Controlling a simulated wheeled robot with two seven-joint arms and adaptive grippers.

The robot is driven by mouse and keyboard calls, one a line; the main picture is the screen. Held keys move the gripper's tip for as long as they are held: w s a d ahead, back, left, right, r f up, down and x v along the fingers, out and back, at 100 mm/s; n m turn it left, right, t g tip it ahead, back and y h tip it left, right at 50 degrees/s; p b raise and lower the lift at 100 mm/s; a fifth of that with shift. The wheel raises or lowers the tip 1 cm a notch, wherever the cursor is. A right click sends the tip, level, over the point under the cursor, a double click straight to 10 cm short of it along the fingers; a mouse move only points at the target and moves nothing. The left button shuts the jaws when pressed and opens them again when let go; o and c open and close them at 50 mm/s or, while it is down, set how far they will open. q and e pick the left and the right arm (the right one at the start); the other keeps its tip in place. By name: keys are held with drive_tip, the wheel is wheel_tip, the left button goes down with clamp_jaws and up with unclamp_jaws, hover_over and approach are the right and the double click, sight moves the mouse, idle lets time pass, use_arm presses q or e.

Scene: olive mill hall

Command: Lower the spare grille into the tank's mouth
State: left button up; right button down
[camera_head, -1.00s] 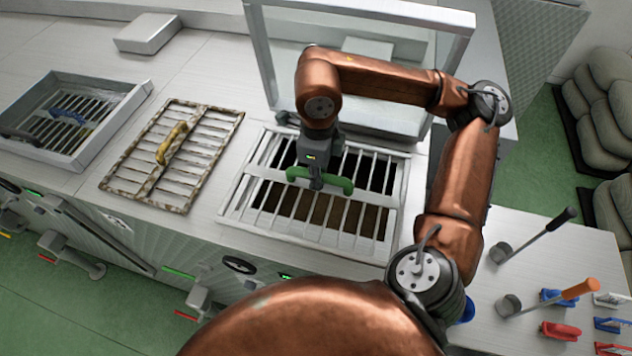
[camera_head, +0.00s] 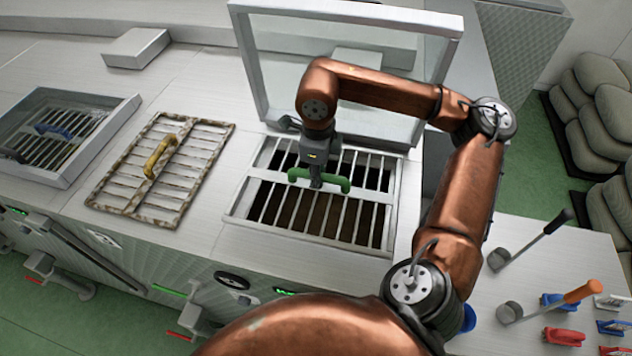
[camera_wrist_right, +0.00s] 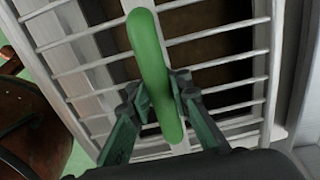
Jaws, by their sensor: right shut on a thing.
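The spare grille (camera_head: 301,209) is a pale metal grid with a green bar handle (camera_head: 331,184). My right gripper (camera_head: 317,182) is shut on the handle, and the wrist view shows its fingers on either side of the green bar (camera_wrist_right: 153,65). The grille lies roughly level over the tank's mouth (camera_head: 236,216), inside its pale rim. I cannot tell whether it is seated or slightly above. Dark depth shows between the bars. My left gripper is not in view.
A raised framed lid (camera_head: 243,50) stands behind the mouth. A stained grille (camera_head: 113,192) with a yellow handle lies on the counter to the left. Beyond it is another tank (camera_head: 120,115) with a blue-handled grille. A side table (camera_head: 545,255) at right holds ladles and coloured clips.

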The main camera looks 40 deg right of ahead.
drive_tip(key=shift+w+d+f+b, duration=0.45)
drive_tip(key=shift+w+d+f, duration=0.15)
drive_tip(key=shift+d+f, duration=0.3)
drive_tip(key=shift+w+d+f+b, duration=0.4)
drive_tip(key=shift+w+d+f, duration=0.25)
drive_tip(key=shift+f, duration=0.3)
drive_tip(key=shift+d+f+b, duration=0.1)
drive_tip(key=shift+f+b, duration=0.2)
drive_tip(key=shift+f, duration=0.05)
drive_tip(key=shift+f+b, duration=1.2)
drive_tip(key=shift+f, duration=0.2)
drive_tip(key=c, duration=1.7)
unclamp_jaws()
drive_tip(key=shift+f, duration=0.1)
wheel_tip(320, 180, up, 12)
drive_tip(key=shift+s+r, duration=0.1)
